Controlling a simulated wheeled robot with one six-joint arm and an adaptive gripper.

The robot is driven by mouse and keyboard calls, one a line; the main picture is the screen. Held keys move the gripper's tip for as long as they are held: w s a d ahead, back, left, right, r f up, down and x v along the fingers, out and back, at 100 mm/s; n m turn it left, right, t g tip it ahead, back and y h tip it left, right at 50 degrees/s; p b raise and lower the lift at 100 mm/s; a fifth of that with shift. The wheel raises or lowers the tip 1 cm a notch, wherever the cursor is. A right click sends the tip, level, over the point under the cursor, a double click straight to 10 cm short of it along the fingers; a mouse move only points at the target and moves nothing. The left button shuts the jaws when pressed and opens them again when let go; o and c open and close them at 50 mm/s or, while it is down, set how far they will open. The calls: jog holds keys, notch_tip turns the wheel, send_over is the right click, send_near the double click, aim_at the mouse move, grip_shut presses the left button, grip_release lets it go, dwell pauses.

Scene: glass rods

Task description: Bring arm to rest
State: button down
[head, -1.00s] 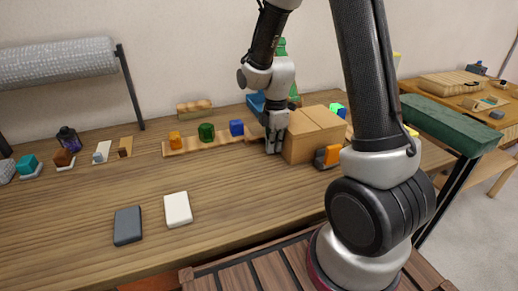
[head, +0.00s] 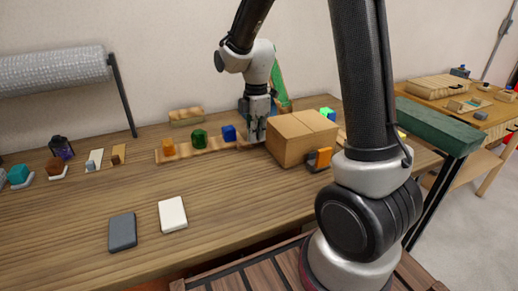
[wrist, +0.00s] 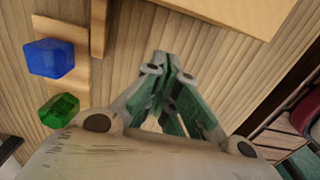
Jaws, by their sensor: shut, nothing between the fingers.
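My gripper (head: 256,133) is at the back of the wooden table (head: 80,220), pointing down just left of a cardboard box (head: 303,136). In the wrist view its fingertips (wrist: 167,58) are together with nothing between them, above bare wood. My arm reaches from the lower right up and over to the gripper. The gripper partly hides the right end of a wooden strip that bears an orange piece, a green piece (head: 199,139) and a blue piece (head: 229,132). The green piece (wrist: 58,110) and blue piece (wrist: 49,58) also show in the wrist view.
A dark grey slab (head: 122,232) and a white slab (head: 172,214) lie at the front. An orange-and-dark object (head: 320,159) stands by the box. A bubble-wrap roll (head: 50,70) hangs at the left. The middle front of the table is clear.

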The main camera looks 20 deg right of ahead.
jog(key=shift+r, duration=1.7)
jog(key=s+d+r+m+t, duration=0.1)
jog(key=s+d+r+m, duration=0.1)
jog(key=s+r+m, duration=0.2)
jog(key=s+d+r+m+t, duration=0.2)
jog(key=s+d+r+m, duration=0.1)
jog(key=s+m, duration=0.5)
jog(key=s+d+r+m+t, duration=0.1)
jog(key=s+r+m, duration=0.4)
jog(key=s, duration=0.5)
jog(key=shift+s+d+r+m, duration=0.25)
jog(key=shift+d+r+m, duration=0.2)
jog(key=shift+d, duration=0.25)
